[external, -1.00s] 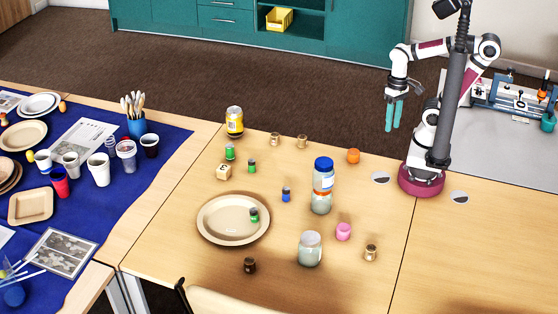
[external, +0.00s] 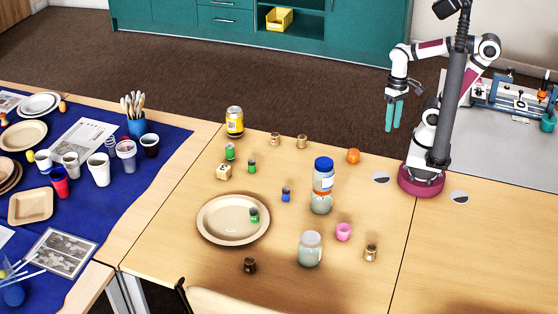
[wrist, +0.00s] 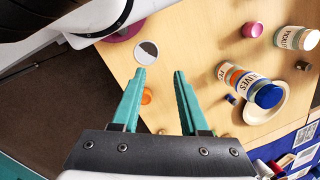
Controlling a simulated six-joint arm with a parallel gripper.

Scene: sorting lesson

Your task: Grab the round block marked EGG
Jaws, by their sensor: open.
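My gripper (external: 393,127) hangs at the back right, open and empty, with teal fingers pointing down. It also shows in the wrist view (wrist: 159,75) with its fingers apart. I cannot read the word EGG on anything. A small round orange thing (external: 353,156) stands on the table at the back, to the left of my base; in the wrist view the orange thing (wrist: 146,97) is partly hidden behind the left finger. A light cube-like block (external: 223,171) with a dark mark lies at the left of the table, and a pink piece (external: 343,231) at the front right.
A tall blue-lidded jar (external: 322,188), reading OLIVES in the wrist view, and a clear jar (external: 310,250) stand mid-table. A tan plate (external: 205,222) holds a green-capped jar. Several small jars and a yellow can (external: 234,121) stand around. The right side is mostly clear.

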